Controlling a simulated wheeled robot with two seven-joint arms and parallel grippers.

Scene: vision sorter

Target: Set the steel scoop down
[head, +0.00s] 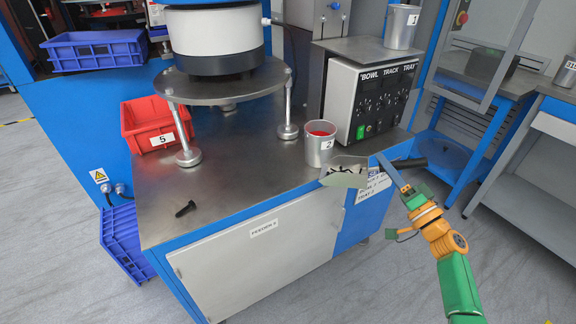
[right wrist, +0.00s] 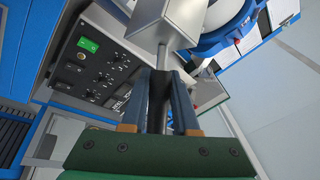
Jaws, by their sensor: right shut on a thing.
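The steel scoop (head: 338,179) is a shiny metal pan with several dark screws in it, seen in the head view by the right front corner of the steel tabletop (head: 245,185). Its black handle (head: 412,162) points right. My right gripper (head: 386,163) is shut on the handle. In the right wrist view, the blue fingers (right wrist: 160,90) clasp the handle, with the scoop's pan (right wrist: 168,20) beyond them. I cannot tell whether the pan touches the tabletop. My left gripper is not in view.
A metal cup (head: 318,150) with red inside stands just behind the scoop. The control box (head: 368,95) is behind it. A red bin (head: 150,122) and a dark bolt (head: 186,209) are on the left. The front middle of the tabletop is clear.

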